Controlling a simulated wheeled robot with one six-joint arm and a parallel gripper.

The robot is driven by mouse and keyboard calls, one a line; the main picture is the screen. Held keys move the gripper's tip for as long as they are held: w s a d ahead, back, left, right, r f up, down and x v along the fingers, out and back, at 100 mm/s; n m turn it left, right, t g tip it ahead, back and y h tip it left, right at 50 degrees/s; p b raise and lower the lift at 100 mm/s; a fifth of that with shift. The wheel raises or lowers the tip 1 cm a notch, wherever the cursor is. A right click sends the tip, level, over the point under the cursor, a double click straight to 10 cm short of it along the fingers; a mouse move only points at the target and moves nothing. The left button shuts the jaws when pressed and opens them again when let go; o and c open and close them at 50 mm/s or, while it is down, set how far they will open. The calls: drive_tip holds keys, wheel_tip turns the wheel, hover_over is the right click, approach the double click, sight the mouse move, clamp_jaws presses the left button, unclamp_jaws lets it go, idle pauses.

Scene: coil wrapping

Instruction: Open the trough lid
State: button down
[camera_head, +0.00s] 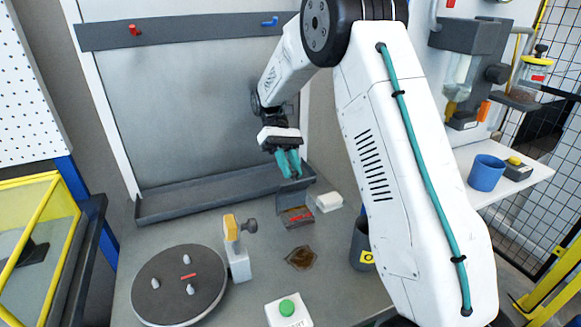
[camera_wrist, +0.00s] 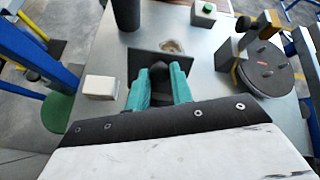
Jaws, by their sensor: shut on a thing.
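The trough is a small dark grey box (camera_head: 296,216) on the bench, right of centre in the head view. Its front and part of its inside show, with a red mark. Its dark lid (camera_wrist: 140,62) shows as a flat plate beyond my fingers in the wrist view. My gripper (camera_head: 289,170) has teal fingers and is above and behind the trough. In the wrist view my gripper (camera_wrist: 158,85) is shut on a dark rounded knob (camera_wrist: 158,70) between the fingertips. The fingers hide part of the lid, so its exact tilt is hard to tell.
A white block (camera_head: 329,202) lies right of the trough, a brown patch (camera_head: 301,258) in front. A turntable (camera_head: 178,284) with pegs and a yellow-topped post (camera_head: 238,262) stand left. A dark bin (camera_head: 360,245) and green-button box (camera_head: 288,312) are nearby. A long tray (camera_head: 205,202) lies behind.

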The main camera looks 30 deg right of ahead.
drive_tip(key=c, duration=1.2)
unclamp_jaws()
drive_tip(key=shift+r, duration=0.3)
drive_tip(key=r, duration=0.1)
drive_tip(key=s+r, duration=0.1)
drive_tip(key=r, duration=0.1)
drive_tip(key=shift+r, duration=0.1)
drive_tip(key=s+a+r, duration=0.1)
drive_tip(key=s, duration=1.4)
drive_tip(key=shift+a, duration=0.2)
drive_tip(key=shift+w, duration=0.1)
